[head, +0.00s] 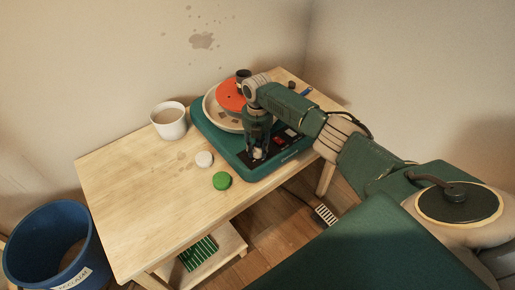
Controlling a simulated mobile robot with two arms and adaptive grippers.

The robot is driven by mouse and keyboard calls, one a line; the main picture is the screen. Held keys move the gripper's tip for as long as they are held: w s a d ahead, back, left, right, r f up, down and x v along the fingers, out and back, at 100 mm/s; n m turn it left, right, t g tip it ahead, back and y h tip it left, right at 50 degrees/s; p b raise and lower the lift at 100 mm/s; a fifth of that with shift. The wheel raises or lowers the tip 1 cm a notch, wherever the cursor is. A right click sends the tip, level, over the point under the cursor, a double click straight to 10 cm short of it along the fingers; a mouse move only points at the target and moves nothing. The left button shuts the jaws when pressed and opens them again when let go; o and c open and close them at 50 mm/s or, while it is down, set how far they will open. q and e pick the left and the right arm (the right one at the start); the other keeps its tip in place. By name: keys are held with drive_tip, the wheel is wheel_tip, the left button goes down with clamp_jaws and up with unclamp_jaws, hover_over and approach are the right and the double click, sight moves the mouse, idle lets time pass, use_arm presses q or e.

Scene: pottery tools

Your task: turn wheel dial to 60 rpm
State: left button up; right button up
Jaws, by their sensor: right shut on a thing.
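The pottery wheel (203,123) is a green machine at the back right of the wooden table, with a pale splash pan (212,112) and an orange wheel head (230,96). My right gripper (257,150) points down at the front corner of the wheel's base. It is shut on a small pale dial (257,154) on a dark panel there. The fingers hide most of the dial, and I cannot read its setting. My left gripper is not in view.
A white cup of brownish liquid (168,121) stands left of the wheel. The left of the table (130,190) is clear. A blue bucket (55,250) stands on the floor at left.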

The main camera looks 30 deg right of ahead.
sight(258, 149)
drive_tip(key=shift+r+m+p, duration=0.15)
drive_tip(key=shift+m+p, duration=0.2)
drive_tip(key=shift+m, duration=0.85)
drive_tip(key=m+p, duration=0.1)
drive_tip(key=m, duration=0.2)
drive_tip(key=shift+m, duration=0.3)
drive_tip(key=m+p, duration=0.1)
drive_tip(key=m, duration=0.4)
drive_tip(key=shift+w+m+p, duration=0.1)
drive_tip(key=shift+m+p, duration=0.2)
drive_tip(key=shift+m, duration=0.1)
drive_tip(key=o, duration=1.2)
wheel_tip(258, 149, up, 12)
drive_tip(key=shift+f, duration=0.1)
